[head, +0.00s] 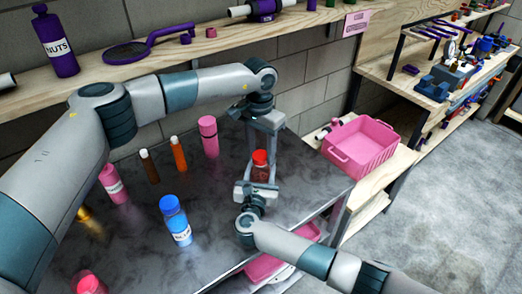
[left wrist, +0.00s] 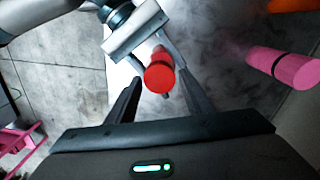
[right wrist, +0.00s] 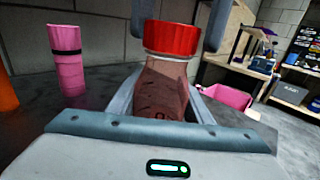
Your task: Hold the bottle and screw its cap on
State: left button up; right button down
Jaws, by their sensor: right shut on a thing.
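A clear bottle with dark brown-red contents (head: 260,174) stands upright with a red cap (head: 260,157) on its top. In the right wrist view the bottle (right wrist: 160,88) is between the fingers of my right gripper (head: 257,186), which is shut on it below the neck. The cap (right wrist: 171,38) sits over the neck; how tightly it is screwed cannot be told. My left gripper (head: 262,148) points down from above, its fingers on either side of the cap. In the left wrist view the cap (left wrist: 159,78) lies between the open fingers, with gaps at both sides.
A pink bottle (head: 209,137), an orange bottle (head: 178,154), a brown bottle (head: 149,166) and a blue bottle (head: 175,220) stand on the dark table (head: 130,262) to the left. A pink bin (head: 361,145) is at the right. A wooden shelf (head: 215,45) runs along the back.

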pick_arm(q)
jog(key=shift+o, duration=0.2)
jog(key=shift+r, duration=2.25)
jog(key=shift+n, duration=0.4)
jog(key=shift+c, duration=0.3)
